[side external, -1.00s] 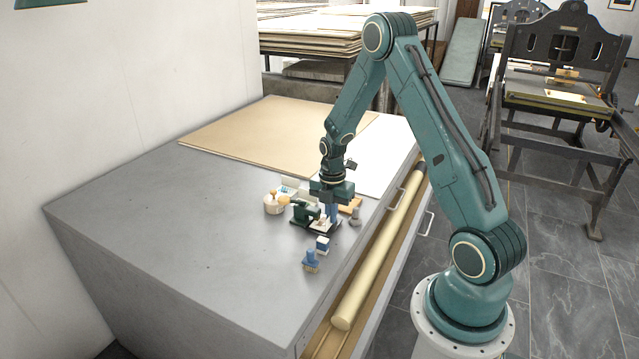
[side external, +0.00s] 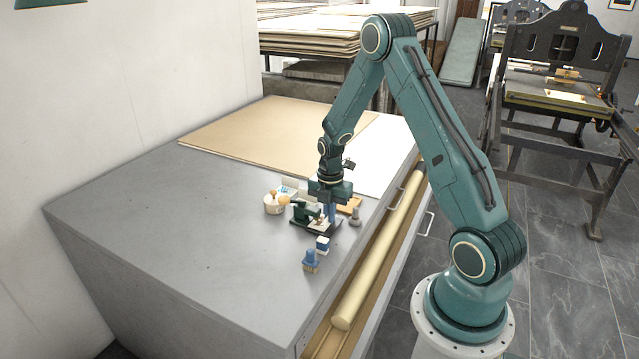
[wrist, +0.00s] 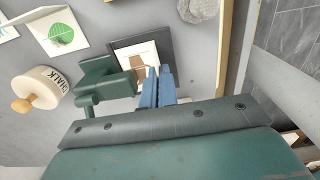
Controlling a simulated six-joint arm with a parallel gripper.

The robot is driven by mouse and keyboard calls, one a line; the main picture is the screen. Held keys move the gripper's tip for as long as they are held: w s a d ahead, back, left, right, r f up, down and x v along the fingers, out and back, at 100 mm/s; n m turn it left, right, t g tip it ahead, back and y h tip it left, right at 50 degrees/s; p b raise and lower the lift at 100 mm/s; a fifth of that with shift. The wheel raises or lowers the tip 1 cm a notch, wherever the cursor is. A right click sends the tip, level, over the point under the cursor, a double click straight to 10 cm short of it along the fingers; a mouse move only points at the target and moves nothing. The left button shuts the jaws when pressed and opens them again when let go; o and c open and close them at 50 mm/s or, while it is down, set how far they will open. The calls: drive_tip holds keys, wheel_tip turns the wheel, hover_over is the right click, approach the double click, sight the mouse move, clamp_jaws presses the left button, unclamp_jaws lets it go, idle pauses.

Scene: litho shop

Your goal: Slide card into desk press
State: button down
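The desk press (side external: 305,212) is a small dark green press on a dark base on the grey cabinet top. In the wrist view its green body (wrist: 103,82) stands left of my fingers, beside its dark base plate (wrist: 165,45). The card (wrist: 137,58), cream with a brown patch, lies over that plate, close to the press body. My gripper (wrist: 158,72) points down with its blue fingers close together at the card's near right edge, and looks shut on it. The gripper also shows in the side view (side external: 331,212). The fingers hide part of the card's edge.
A round chalk tub (wrist: 38,90) with a wooden knob stands left of the press. A folded card with a green print (wrist: 60,32) is behind it. A blue brush (side external: 311,261) and a blue-white block (side external: 323,244) stand in front. A grey weight (side external: 355,217) is at the right.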

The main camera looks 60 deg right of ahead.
drive_tip(key=shift+f, duration=0.1)
idle(0.7)
drive_tip(key=c, duration=1.6)
unclamp_jaws()
drive_tip(key=c, duration=0.3)
drive_tip(key=shift+r, duration=3)
drive_tip(key=shift+r, duration=0.1)
